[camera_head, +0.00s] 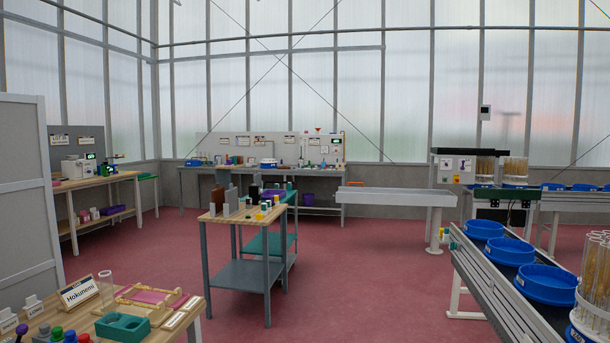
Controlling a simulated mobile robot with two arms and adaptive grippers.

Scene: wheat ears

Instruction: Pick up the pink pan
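A flat pink piece (150,296), which may be the pink pan, lies in or under a light wooden frame on the near left table (190,325). It is small, and I cannot tell its depth or rim. Neither of my grippers is in view.
A wooden-topped cart (245,214) stands mid-room. A conveyor (490,285) with blue trays (510,250) runs along the right. Red floor (370,280) between is clear.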

